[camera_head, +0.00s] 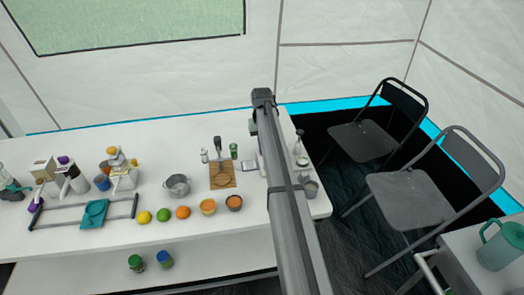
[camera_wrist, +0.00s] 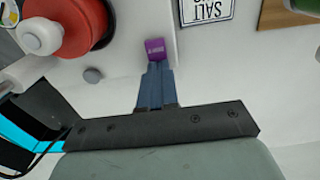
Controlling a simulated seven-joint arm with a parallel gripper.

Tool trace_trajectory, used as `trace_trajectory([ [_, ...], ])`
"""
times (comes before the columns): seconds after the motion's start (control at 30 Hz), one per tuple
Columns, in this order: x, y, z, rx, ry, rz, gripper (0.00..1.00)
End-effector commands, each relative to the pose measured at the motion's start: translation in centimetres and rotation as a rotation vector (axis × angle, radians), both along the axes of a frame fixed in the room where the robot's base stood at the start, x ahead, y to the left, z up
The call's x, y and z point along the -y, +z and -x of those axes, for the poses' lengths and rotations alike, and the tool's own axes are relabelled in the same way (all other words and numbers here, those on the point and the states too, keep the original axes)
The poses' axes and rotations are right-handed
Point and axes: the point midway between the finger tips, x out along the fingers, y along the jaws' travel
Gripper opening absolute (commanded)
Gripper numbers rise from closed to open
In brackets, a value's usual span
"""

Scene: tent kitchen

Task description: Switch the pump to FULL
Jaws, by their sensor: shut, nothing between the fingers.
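My gripper (camera_wrist: 155,68) is shut and empty in the wrist view, its two blue fingers together. Their tips overlap the lower edge of a small purple block (camera_wrist: 155,46) at the edge of a white surface; I cannot tell whether they touch it. The purple block may be the pump's switch; no FULL marking is readable.
The white table (camera_head: 120,225) holds a pot (camera_head: 176,186), a wooden board (camera_head: 222,181), fruit and bowls left of my arm. A grey cup (camera_head: 310,188) stands close on its right. Folding chairs (camera_head: 410,200) stand farther right.

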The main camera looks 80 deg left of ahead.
Motion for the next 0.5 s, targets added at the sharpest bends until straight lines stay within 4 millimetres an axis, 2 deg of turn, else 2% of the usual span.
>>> trace_trajectory([
  [0.3, 0.05, -0.25, 0.0, 0.0, 0.0, 0.001, 0.0],
  [0.5, 0.03, 0.53, 0.0, 0.0, 0.0, 0.001, 0.0],
])
